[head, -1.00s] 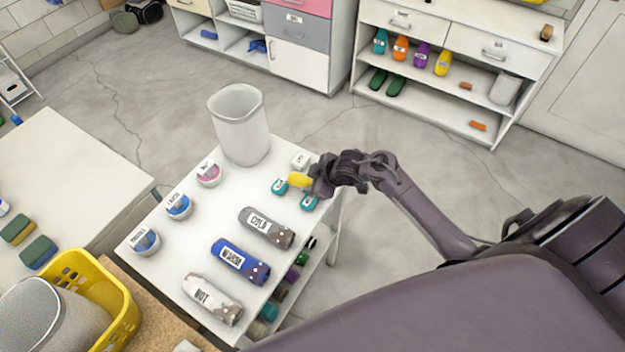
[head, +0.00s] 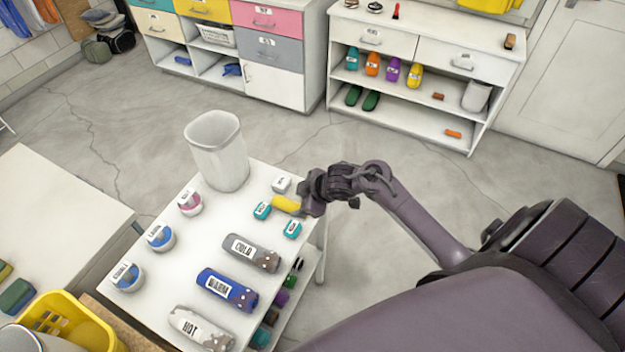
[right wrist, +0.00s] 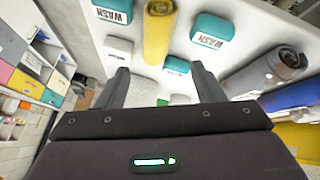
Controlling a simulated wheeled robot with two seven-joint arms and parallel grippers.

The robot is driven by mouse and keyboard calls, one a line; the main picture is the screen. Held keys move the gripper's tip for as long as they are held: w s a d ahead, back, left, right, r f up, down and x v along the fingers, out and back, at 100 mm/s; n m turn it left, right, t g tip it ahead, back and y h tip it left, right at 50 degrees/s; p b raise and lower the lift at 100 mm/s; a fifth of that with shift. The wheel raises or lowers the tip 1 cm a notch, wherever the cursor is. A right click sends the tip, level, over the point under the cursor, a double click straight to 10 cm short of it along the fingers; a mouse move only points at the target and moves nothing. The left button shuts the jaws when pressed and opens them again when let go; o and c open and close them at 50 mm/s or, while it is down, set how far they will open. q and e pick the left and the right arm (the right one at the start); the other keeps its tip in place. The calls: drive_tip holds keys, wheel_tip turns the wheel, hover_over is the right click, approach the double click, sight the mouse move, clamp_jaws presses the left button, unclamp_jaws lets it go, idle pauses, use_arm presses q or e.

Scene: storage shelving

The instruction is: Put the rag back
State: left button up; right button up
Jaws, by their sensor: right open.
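A yellow rolled cloth, which looks like the rag (head: 286,205), lies on the white table (head: 180,268) among small teal and white blocks. It also shows at the top of the right wrist view (right wrist: 158,32). My right gripper (head: 306,193) is beside the roll's right end in the head view. In the right wrist view its two fingers (right wrist: 160,76) are apart with nothing held between them, and the roll lies beyond their tips. My left gripper is not in view.
Grey, blue and white rolls labelled COLD (head: 251,253), WARM (head: 227,290) and HOT (head: 202,328) lie nearby. A tall white bin (head: 217,152) stands at the table's far end. Several round tubs line the left side. Shelving with bottles (head: 415,76) stands behind, across open floor.

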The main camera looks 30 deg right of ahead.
drive_tip(key=v, duration=0.8)
drive_tip(key=shift+d, duration=0.1)
drive_tip(key=s+a+f+m+g, duration=0.1)
drive_tip(key=s+f+m, duration=0.1)
drive_tip(key=f, duration=0.6)
drive_tip(key=s+f+m, duration=0.2)
drive_tip(key=f, duration=0.5)
drive_tip(key=s+a+f+m+g, duration=0.1)
drive_tip(key=s+f, duration=0.8)
drive_tip(key=f, duration=0.1)
drive_tip(key=s+a+f+m+g+h, duration=0.1)
drive_tip(key=s+a+f+m, duration=0.1)
drive_tip(key=s+f, duration=0.7)
wheel_tip(320, 180, down, 3)
drive_tip(key=shift+s+a+r+g, duration=0.2)
drive_tip(key=shift+s+a+g, duration=0.05)
drive_tip(key=shift+s+g, duration=0.05)
drive_tip(key=shift+o, duration=0.7)
drive_tip(key=s+f+g+h, duration=0.1)
drive_tip(key=s+f, duration=0.1)
drive_tip(key=s, duration=0.5)
drive_tip(key=s+a+f, duration=0.1)
drive_tip(key=s+f, duration=0.2)
drive_tip(key=s, duration=0.4)
drive_tip(key=shift+a+f+m+g+h, duration=0.2)
drive_tip(key=shift+f+m+g+h, duration=0.1)
drive_tip(key=shift+g+h, duration=0.1)
